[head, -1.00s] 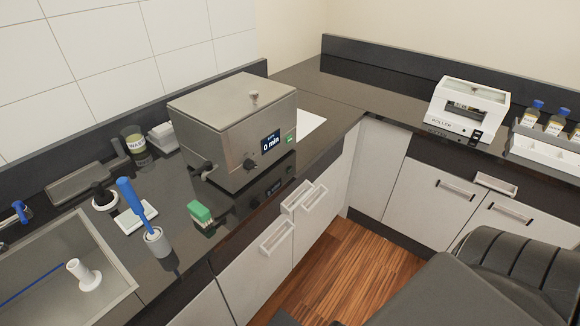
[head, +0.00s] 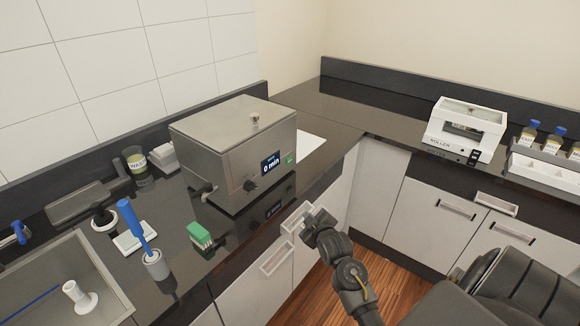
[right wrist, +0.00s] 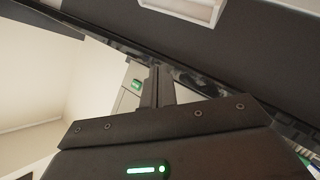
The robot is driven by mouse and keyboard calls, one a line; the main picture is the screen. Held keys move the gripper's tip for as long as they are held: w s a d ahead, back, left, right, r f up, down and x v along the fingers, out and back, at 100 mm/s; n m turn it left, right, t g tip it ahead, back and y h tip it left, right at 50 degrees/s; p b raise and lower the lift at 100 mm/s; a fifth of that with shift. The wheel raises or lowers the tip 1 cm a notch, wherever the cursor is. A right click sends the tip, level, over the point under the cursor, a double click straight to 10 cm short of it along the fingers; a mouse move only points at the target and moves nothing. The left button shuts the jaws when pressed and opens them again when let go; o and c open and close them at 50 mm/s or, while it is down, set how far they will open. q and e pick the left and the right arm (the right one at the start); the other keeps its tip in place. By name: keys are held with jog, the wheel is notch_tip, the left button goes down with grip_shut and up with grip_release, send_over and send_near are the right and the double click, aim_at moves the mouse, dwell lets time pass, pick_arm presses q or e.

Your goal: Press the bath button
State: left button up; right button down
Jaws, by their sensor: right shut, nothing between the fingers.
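The bath is a grey metal box (head: 235,150) with a lid on the left counter. Its front has a dark display (head: 271,163) reading "0 min", a black knob (head: 250,185) and a small green button (head: 290,159) at the right end. The green button also shows in the right wrist view (right wrist: 136,84), beyond the fingers. My right gripper (head: 308,214) is shut and empty, in front of the drawers, below and apart from the button. Its fingers (right wrist: 157,82) also show in the right wrist view. My left gripper is not in view.
A green-topped brush-like item (head: 200,235), a blue-handled tool in a holder (head: 152,262) and a sink (head: 100,262) lie left on the counter. A white roller machine (head: 466,128) and a bottle rack (head: 545,165) stand at right. Drawer handles (head: 277,258) stick out below the counter edge.

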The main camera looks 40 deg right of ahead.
aim_at(289, 160)
jog(key=w+d+r+t+h, duration=0.3)
jog(key=w+d+r+h, duration=0.2)
jog(key=d, duration=0.5)
jog(key=w+r, duration=0.2)
jog(key=w, duration=0.1)
jog(key=shift+r, duration=0.2)
jog(key=w+b, duration=0.1)
jog(key=w, duration=0.1)
jog(key=w+a+b, duration=0.1)
jog(key=w+b, duration=0.1)
jog(key=w+a+b, duration=0.1)
jog(key=w, duration=0.2)
jog(key=shift+w+a+f, duration=0.1)
jog(key=shift+a, duration=0.05)
jog(key=shift+w+a+b, duration=0.15)
jog(key=shift+w+b, duration=0.3)
jog(key=shift+w, duration=0.2)
jog(key=shift+w, duration=0.15)
dwell(0.8)
jog(key=shift+w+a, duration=0.1)
jog(key=shift+w, duration=0.15)
